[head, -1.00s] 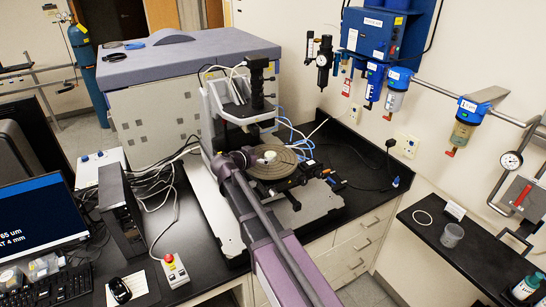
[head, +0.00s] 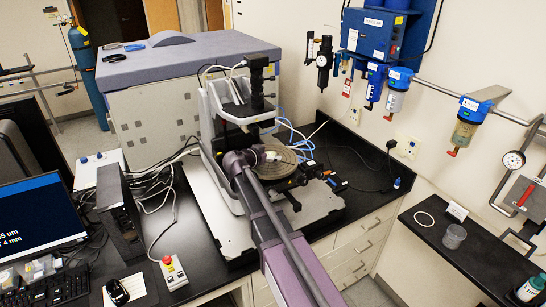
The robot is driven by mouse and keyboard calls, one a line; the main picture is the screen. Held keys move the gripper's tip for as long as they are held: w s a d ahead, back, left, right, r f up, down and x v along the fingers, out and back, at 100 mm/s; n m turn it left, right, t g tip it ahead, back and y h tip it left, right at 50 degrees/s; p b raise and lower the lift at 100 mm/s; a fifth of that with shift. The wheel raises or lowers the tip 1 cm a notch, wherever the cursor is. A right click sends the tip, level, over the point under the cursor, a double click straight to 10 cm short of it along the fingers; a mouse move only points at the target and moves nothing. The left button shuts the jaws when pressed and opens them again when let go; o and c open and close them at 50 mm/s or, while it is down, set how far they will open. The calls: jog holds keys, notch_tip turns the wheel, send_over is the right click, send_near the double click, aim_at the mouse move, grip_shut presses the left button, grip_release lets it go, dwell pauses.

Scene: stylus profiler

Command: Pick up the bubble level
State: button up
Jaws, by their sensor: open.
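A small pale round piece, which looks like the bubble level (head: 273,156), sits on the round ringed stage (head: 285,171) of the profiler. It is too small to make out a vial or markings, and my wrist partly covers it. My gripper (head: 259,156) is at the end of my purple arm, beside the left of the pale piece and over the left part of the stage. It is open. Its fingertips are small and partly hidden, so I cannot tell whether they touch the piece.
The profiler's column and dark optical head (head: 257,90) stand just behind the stage. Cables run behind it. A red-button box (head: 174,272), a black computer case (head: 118,208) and a monitor (head: 36,222) are at left. Blue air filters (head: 397,95) hang on the wall at right.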

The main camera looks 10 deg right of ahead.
jog(key=c, duration=1.3)
jog(key=shift+o, duration=0.2)
jog(key=shift+r, duration=0.15)
jog(key=shift+r+p, duration=0.15)
jog(key=shift+p, duration=0.2)
jog(key=s+a, duration=1.1)
jog(key=a, duration=0.2)
jog(key=shift+s+a, duration=0.35)
